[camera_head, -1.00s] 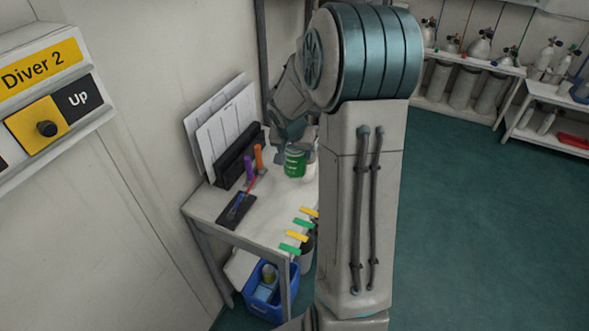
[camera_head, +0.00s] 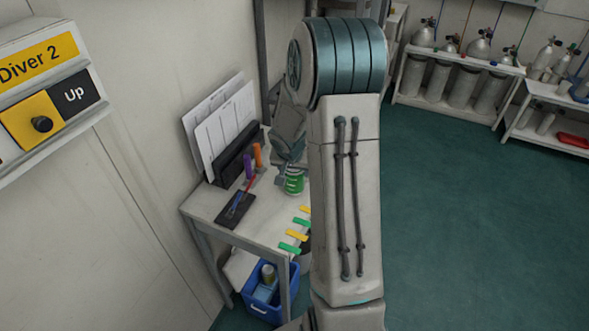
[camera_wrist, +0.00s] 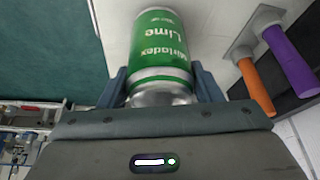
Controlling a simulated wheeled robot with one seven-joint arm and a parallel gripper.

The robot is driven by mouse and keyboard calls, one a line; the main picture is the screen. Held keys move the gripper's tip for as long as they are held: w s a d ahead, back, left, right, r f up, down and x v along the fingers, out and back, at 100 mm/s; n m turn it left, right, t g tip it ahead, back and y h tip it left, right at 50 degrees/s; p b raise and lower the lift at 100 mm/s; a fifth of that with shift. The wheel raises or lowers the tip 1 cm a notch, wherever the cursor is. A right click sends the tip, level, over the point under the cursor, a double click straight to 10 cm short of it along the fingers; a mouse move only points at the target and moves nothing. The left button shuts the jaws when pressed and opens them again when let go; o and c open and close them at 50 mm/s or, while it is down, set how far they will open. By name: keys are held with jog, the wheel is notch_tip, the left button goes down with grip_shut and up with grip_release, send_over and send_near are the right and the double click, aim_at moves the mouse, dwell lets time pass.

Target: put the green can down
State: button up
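The green can (camera_head: 294,182), with white lettering, is upright at the right part of the small table (camera_head: 262,222). In the wrist view the can (camera_wrist: 161,45) lies between my two fingers, its silver end toward my palm. My gripper (camera_wrist: 160,78) is shut on it, with a finger against each side. In the head view my gripper (camera_head: 291,170) is above and around the upper can, partly hidden by my arm. I cannot tell whether the can's base touches the tabletop.
A black tray (camera_head: 235,210) holds a blue and red item. A blue bin (camera_head: 272,300) is below.

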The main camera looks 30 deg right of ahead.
jog(key=o, duration=0.4)
jog(key=shift+r, duration=0.15)
jog(key=shift+r, duration=0.2)
jog(key=v, duration=1.2)
jog(key=shift+s+a+r+n+y, duration=0.45)
jog(key=shift+s+a+r+n, duration=0.8)
jog(key=shift+s+a, duration=1.65)
jog(key=shift+s+a+r+n+y, duration=0.5)
jog(key=shift+s+a+r+n, duration=1)
jog(key=shift+s, duration=2.5)
jog(key=shift+s+a+r+n+y, duration=0.45)
jog(key=shift+s+a+r+n, duration=0.6)
jog(key=shift+s+a, duration=1.9)
jog(key=shift+s+d+f, duration=0.15)
jog(key=shift+s+d, duration=0.3)
jog(key=shift+d, duration=0.1)
